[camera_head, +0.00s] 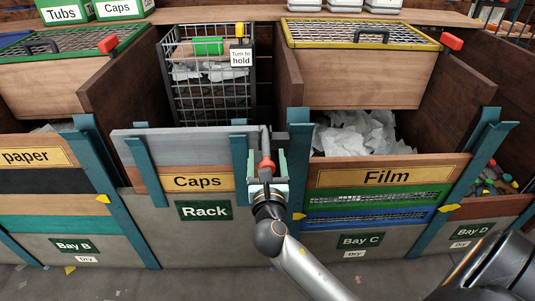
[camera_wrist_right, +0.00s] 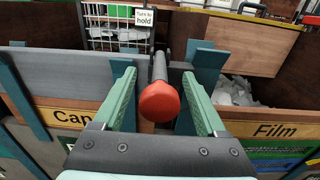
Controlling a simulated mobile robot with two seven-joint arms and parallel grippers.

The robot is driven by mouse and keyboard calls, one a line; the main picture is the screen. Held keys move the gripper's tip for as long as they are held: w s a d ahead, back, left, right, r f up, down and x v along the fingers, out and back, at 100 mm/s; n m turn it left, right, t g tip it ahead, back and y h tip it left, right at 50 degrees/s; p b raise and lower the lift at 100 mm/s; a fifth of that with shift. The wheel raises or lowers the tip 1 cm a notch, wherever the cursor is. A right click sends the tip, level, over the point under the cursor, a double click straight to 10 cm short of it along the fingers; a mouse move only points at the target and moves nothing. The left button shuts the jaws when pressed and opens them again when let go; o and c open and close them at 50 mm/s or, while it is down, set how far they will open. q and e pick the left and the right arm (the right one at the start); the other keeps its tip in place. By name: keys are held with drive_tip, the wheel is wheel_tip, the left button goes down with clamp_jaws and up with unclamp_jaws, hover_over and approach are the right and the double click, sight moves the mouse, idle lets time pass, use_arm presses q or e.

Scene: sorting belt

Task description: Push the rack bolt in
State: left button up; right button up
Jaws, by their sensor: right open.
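The rack bolt is a grey rod with a red knob (camera_head: 266,165), at the right end of the grey board above the Caps label. In the right wrist view the red knob (camera_wrist_right: 159,102) faces me and the grey rod runs away behind it. My right gripper (camera_head: 267,156) is open, with its green fingers on either side of the bolt. In the wrist view gaps show between the knob and both fingers, so it is not gripped. The Rack sign (camera_head: 204,210) is on the grey panel below. My left gripper is not in view.
A wire rack (camera_head: 212,100) with a "Turn to hold" tag (camera_head: 241,57) stands behind the grey board (camera_head: 185,142). Teal posts (camera_head: 297,150) flank the bolt. The Film bin (camera_head: 390,172) with white scraps is to the right. Wooden bins with mesh lids stand on both sides.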

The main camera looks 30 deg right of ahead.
drive_tip(key=shift+c, duration=0.3)
clamp_jaws()
idle(0.5)
idle(0.8)
